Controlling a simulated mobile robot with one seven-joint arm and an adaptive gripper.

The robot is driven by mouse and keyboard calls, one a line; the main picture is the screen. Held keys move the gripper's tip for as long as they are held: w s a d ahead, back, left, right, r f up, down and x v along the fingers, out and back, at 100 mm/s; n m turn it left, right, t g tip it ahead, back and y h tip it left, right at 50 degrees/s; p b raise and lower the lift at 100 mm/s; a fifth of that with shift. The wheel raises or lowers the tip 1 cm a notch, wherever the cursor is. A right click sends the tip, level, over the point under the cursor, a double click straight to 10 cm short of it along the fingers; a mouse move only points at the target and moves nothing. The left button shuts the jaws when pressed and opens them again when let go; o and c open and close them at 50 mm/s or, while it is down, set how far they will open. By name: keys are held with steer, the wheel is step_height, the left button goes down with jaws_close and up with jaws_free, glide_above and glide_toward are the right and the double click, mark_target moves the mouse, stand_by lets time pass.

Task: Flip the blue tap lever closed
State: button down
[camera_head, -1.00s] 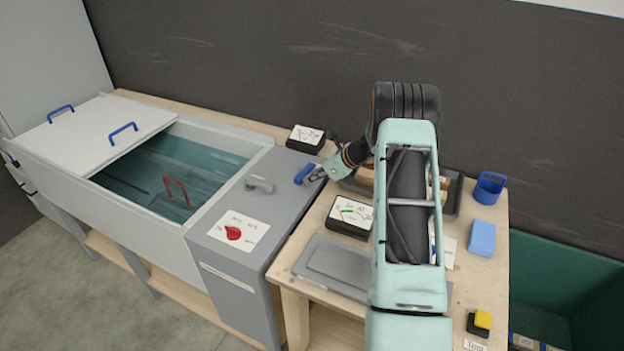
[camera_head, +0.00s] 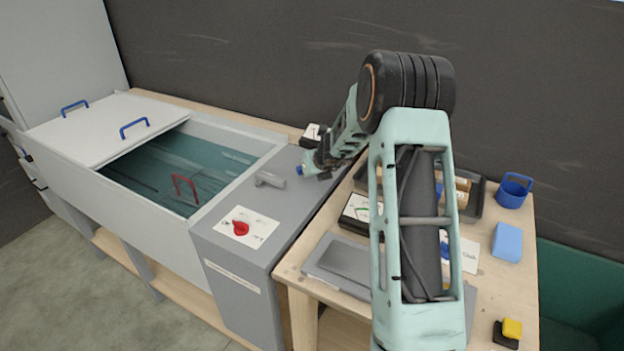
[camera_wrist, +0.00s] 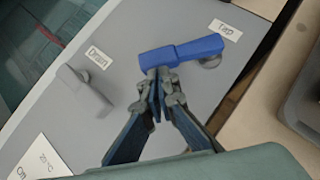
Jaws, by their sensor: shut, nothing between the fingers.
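The blue tap lever (camera_wrist: 185,52) lies on the grey top of the tank's end cabinet, beside the label "Tap" (camera_wrist: 226,29). In the wrist view its thick free end points left and its grey pivot is at the right. My gripper (camera_wrist: 156,76) is shut and empty, with its fingertips at the lever's free end; whether they touch it I cannot tell. In the head view my gripper (camera_head: 308,170) mostly hides the lever, and only a bit of blue (camera_head: 299,170) shows at its tip.
A grey drain lever (camera_wrist: 86,90) stands close to the left, beside the label "Drain" (camera_wrist: 97,57). The water tank (camera_head: 185,165) is left of it, with a red handle inside. A card with a red item (camera_head: 240,229) lies in front. A cluttered wooden table (camera_head: 518,225) is at the right.

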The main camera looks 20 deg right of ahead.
mark_target(300, 166)
steer(key=shift+w+a+m+h+b, duration=0.35)
steer(key=shift+w+a+m+h, duration=0.15)
steer(key=shift+m+h, duration=0.15)
steer(key=shift+w+d+m+h, duration=0.1)
steer(key=shift+w+m+h, duration=0.15)
steer(key=shift+m, duration=0.2)
steer(key=shift+w+a+m+h, duration=0.2)
steer(key=shift+w+m+h, duration=0.2)
steer(key=shift+m, duration=0.2)
steer(key=shift+w+a+r+m+g+h+p, duration=0.15)
steer(key=shift+w+m+g+h+p, duration=0.1)
steer(key=shift+w+m+h, duration=0.25)
steer(key=shift+w+a+f+m+g+h+p, duration=0.1)
steer(key=shift+w+a+m+g+h+p, duration=0.1)
steer(key=shift+w+m+h, duration=0.3)
steer(key=shift+w+m+g+h+p, duration=0.25)
steer(key=shift+w+m+h+p, duration=0.25)
steer(key=shift+m, duration=0.5)
steer(key=shift+w+d, duration=0.15)
steer(key=shift+d, duration=0.05)
steer(key=shift+w+d+p, duration=0.15)
steer(key=shift+w+p, duration=0.3)
steer(key=shift+w, duration=0.35)
steer(key=shift+w+r, duration=0.1)
steer(key=shift+w, duration=0.05)
